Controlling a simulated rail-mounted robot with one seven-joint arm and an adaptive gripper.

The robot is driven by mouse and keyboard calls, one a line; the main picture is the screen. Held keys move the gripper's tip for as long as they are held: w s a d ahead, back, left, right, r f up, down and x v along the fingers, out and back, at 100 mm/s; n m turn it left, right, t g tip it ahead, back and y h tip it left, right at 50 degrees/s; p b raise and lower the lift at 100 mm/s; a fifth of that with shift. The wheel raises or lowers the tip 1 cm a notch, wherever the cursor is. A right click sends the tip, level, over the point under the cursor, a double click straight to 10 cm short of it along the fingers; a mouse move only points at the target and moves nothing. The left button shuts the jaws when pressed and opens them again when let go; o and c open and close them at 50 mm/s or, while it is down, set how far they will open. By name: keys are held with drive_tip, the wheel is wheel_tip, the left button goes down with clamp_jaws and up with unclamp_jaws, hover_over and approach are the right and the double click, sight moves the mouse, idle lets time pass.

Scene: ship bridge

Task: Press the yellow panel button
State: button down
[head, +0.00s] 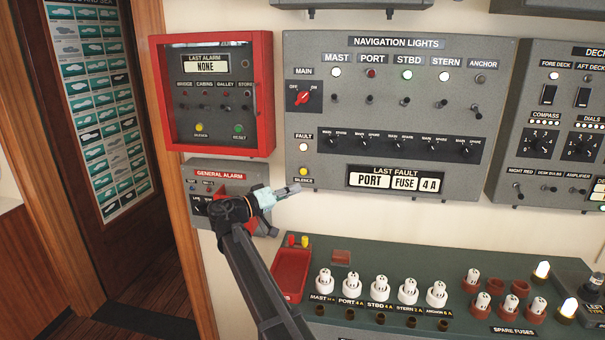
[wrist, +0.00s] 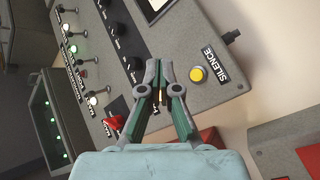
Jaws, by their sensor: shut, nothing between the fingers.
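A round yellow button (head: 303,171) sits at the lower left of the grey navigation lights panel (head: 430,115), above a "SILENCE" label. In the wrist view this yellow button (wrist: 197,74) is just right of my fingertips, beside its label. Another yellow button (head: 199,127), also marked "SILENCE", is inside the red-framed alarm box (head: 262,90). My gripper (head: 294,188) is shut and empty, just below and left of the navigation panel's yellow button. In the wrist view my fingertips (wrist: 159,70) are together and appear apart from the button.
The general alarm box (head: 228,170) is behind and left of my gripper. Below are a red tray (head: 291,275) and a green console (head: 400,262) with several white fuses. A red rotary switch (head: 302,97) and toggles are on the navigation panel. Bare wall lies between panel and console.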

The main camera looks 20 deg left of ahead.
sight(303, 172)
drive_tip(key=w+a+p, duration=0.1)
drive_tip(key=w, duration=0.7)
drive_tip(key=shift+w+a, duration=0.2)
drive_tip(key=shift+w, duration=0.1)
drive_tip(key=shift+w+a+b, duration=0.15)
drive_tip(key=shift+w+b, duration=0.5)
drive_tip(key=shift+w, duration=0.2)
idle(2.0)
idle(0.4)
drive_tip(key=shift+s+b, duration=0.5)
drive_tip(key=shift+s, duration=0.35)
